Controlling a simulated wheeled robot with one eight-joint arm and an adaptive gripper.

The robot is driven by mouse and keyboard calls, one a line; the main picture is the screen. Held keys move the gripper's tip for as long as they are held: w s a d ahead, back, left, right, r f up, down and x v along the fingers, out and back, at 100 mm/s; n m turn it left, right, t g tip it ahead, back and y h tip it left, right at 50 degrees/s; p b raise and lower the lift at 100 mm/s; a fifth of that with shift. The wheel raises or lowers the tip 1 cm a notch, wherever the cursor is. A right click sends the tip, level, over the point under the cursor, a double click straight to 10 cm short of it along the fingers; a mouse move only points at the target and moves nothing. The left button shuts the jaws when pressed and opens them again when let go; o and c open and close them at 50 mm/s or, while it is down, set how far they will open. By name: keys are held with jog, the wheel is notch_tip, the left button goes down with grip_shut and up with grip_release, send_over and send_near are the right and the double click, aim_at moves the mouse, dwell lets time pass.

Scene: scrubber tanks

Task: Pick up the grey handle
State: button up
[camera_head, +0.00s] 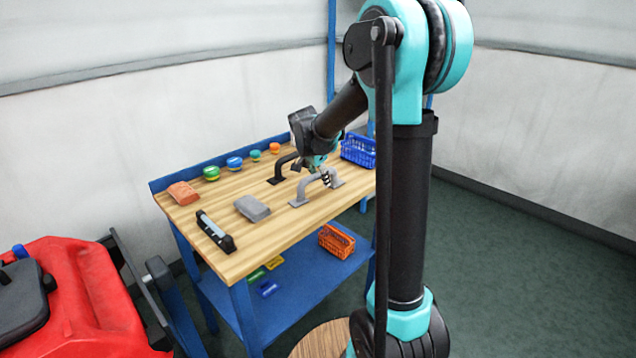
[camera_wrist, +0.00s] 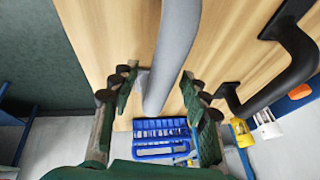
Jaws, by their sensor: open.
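The grey handle (camera_head: 304,186) is an arched bar with two flat feet, standing on the wooden tabletop. In the wrist view, the bar of the grey handle (camera_wrist: 174,50) runs down between my two green fingers. My gripper (camera_wrist: 157,84) is open, with one finger on each side of the bar; a gap shows on the right, and contact on the left is unclear. In the head view my gripper (camera_head: 321,173) reaches down at the handle and hides part of its right end.
A black handle (camera_head: 279,171) stands close behind the grey one; it also shows at right in the wrist view (camera_wrist: 292,60). A blue basket (camera_head: 358,150) is at the back right. A grey block (camera_head: 252,208), black-ended bar (camera_head: 214,231) and orange-brown block (camera_head: 183,193) lie leftward.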

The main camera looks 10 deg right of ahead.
jog(key=shift+c, duration=0.2)
grip_shut()
jog(key=shift+r, duration=0.1)
